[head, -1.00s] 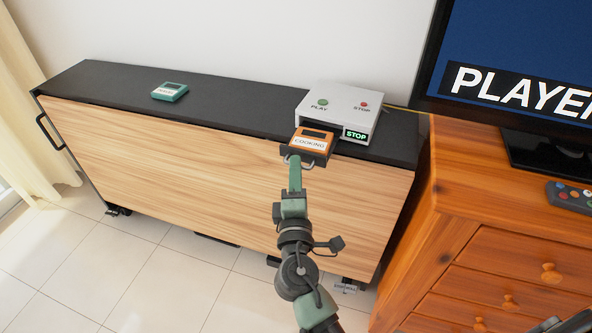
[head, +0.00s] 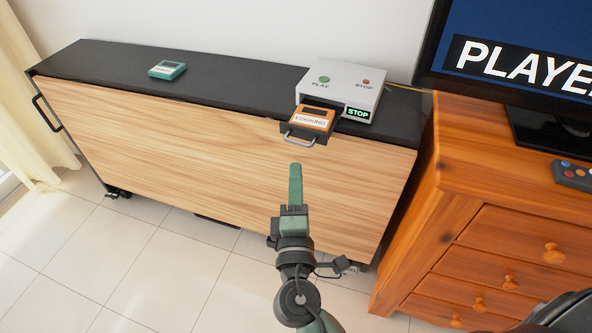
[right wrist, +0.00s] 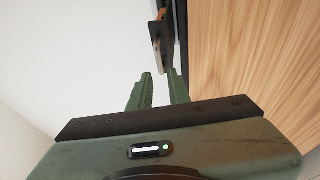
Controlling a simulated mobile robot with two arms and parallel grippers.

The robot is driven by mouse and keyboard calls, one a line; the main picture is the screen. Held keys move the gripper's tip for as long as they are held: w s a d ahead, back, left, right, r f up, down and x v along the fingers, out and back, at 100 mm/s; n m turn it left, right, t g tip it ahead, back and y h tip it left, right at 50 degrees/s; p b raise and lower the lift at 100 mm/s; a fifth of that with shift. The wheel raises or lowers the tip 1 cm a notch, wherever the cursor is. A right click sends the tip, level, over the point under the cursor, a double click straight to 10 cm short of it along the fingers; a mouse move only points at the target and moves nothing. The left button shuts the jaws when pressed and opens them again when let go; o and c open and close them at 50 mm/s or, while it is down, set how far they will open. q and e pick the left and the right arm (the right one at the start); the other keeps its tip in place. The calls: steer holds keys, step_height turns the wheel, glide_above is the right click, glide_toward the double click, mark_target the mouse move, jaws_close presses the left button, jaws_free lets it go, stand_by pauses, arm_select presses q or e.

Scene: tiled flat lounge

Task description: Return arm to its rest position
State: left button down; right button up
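My right gripper (head: 295,168) is in front of the wooden panel, below the player, apart from it. In the right wrist view its two green fingers (right wrist: 159,75) stand apart with nothing between them. An orange cassette labelled COOKING (head: 312,118) lies in a dark tray with a metal handle (head: 302,137), jutting from the front of the white player (head: 341,88). The tray's edge also shows beyond the fingertips in the right wrist view (right wrist: 161,42). My left gripper is not in view.
The player has PLAY and STOP buttons and a lit STOP display (head: 358,114). It stands on a long black-topped cabinet (head: 230,88) with a teal cassette (head: 167,69). A wooden drawer chest (head: 500,250) with a TV (head: 520,55) and remote (head: 574,174) stands right. Tiled floor (head: 150,250) lies open left.

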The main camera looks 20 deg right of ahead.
stand_by(0.4)
